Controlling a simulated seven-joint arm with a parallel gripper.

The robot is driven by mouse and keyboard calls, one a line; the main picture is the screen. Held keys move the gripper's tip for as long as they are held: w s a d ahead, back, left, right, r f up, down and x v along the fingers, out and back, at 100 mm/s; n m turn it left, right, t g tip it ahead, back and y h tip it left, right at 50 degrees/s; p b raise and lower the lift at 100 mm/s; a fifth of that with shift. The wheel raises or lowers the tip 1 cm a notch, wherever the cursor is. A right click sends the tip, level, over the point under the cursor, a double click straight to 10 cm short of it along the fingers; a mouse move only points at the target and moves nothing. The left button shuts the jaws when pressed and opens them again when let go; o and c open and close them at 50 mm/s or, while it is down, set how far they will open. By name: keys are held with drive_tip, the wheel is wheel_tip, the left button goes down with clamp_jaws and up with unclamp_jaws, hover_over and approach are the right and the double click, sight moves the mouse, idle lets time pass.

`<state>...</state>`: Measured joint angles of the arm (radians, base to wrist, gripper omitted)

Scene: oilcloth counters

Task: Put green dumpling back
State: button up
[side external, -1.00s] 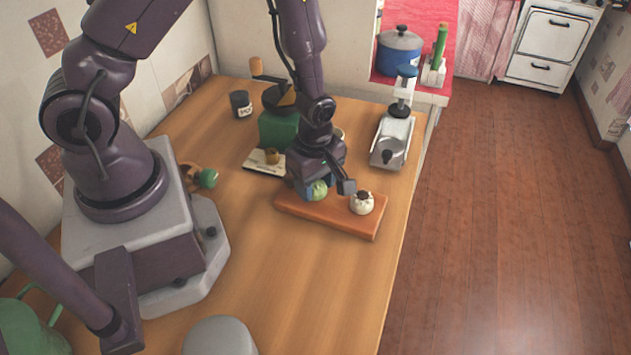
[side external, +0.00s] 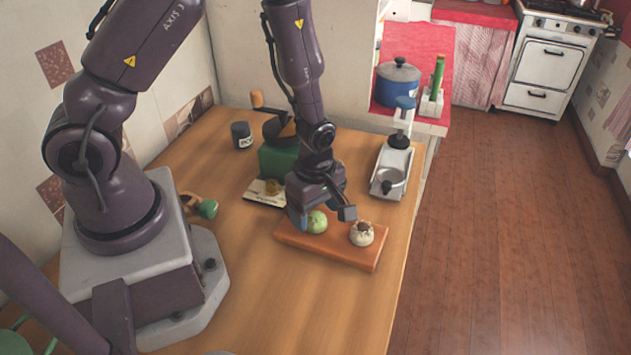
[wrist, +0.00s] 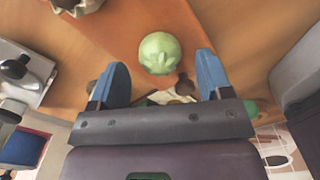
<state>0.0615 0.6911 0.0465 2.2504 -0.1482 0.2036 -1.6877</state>
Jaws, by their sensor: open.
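The green dumpling (side external: 316,222) sits on the left part of an orange-brown board (side external: 345,252) on the wooden counter. A white dumpling with a dark top (side external: 361,234) sits on the same board to its right. My gripper (side external: 322,212) is open just above and behind the green dumpling. In the wrist view the green dumpling (wrist: 160,53) lies ahead of and between the two blue fingertips (wrist: 160,78), and neither finger visibly touches it. The white dumpling (wrist: 78,6) is cut off at the top left there.
A green-based device (side external: 279,160) with a small card (side external: 262,194) stands behind my gripper. A dark jar (side external: 241,135) is at the back left. A grey metal press (side external: 392,172) stands at the back right. The counter's front is clear.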

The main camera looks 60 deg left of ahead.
wheel_tip(320, 180, up, 11)
wheel_tip(320, 180, up, 13)
drive_tip(key=m+t, duration=0.3)
drive_tip(key=m, duration=0.8)
hover_over(316, 215)
drive_tip(key=s, duration=0.3)
drive_tip(key=s+r+m+t, duration=0.2)
drive_tip(key=s+r+m, duration=0.4)
drive_tip(key=m, duration=0.3)
drive_tip(key=shift+s+a+r+m+t, duration=0.3)
drive_tip(key=shift+s+r+m, duration=0.1)
drive_tip(key=shift+s, duration=0.25)
